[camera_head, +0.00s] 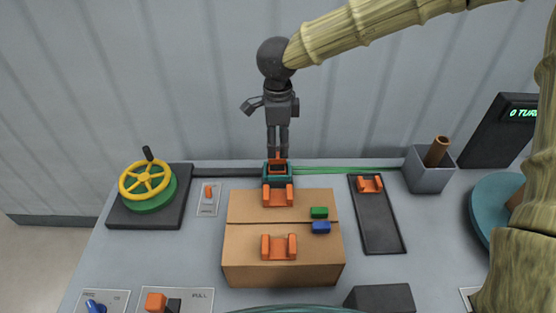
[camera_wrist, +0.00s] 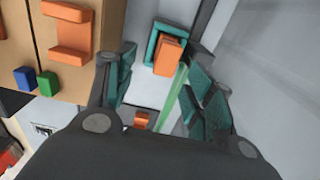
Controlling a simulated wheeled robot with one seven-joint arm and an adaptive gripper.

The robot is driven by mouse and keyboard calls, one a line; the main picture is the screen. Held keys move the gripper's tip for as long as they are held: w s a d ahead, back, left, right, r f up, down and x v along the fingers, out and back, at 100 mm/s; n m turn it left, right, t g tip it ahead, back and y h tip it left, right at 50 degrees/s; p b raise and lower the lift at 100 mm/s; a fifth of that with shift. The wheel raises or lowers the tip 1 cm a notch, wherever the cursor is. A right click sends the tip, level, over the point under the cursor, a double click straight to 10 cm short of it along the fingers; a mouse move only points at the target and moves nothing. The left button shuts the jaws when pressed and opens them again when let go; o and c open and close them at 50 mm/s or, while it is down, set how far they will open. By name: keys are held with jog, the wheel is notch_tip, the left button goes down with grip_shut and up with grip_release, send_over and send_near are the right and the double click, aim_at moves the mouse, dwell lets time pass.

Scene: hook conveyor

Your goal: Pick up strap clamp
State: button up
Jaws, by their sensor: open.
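No part is labelled as the strap clamp. The likeliest is a teal frame with an orange block (camera_head: 277,170), at the back edge of the cardboard box where a green strap (camera_head: 345,170) ends. In the wrist view, this teal-and-orange piece (camera_wrist: 168,52) shows beyond the fingers, slightly above the gap's middle, with the green strap (camera_wrist: 175,98) running down from it. My gripper (camera_head: 278,150) is open and empty, pointing down just above the piece. In the wrist view my gripper (camera_wrist: 162,85) has its fingers spread wide. I cannot tell if they touch the piece.
The cardboard box (camera_head: 250,215) carries orange brackets (camera_head: 279,247) and green (camera_head: 319,212) and blue (camera_head: 321,227) blocks. A dark tray (camera_head: 380,225) with an orange bracket is right. The wall stands close behind.

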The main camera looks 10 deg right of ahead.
aim_at(277, 155)
jog(key=shift+s+f, duration=0.2)
jog(key=shift+f, duration=0.05)
jog(key=w+f, duration=0.2)
jog(key=f, duration=0.1)
jog(key=shift+w+a+p, duration=0.1)
jog(key=shift+w+p, duration=0.05)
jog(key=shift+p, duration=0.25)
jog(key=f, duration=0.1)
jog(key=s+f+p, duration=0.1)
jog(key=f, duration=0.1)
jog(key=shift+f, duration=0.1)
jog(key=shift+w+f, duration=0.3)
jog(key=shift+f, duration=0.15)
jog(key=shift+s+d+r, duration=0.15)
jog(key=shift+s+d, duration=0.1)
jog(key=shift+c, duration=0.8)
jog(key=c, duration=1)
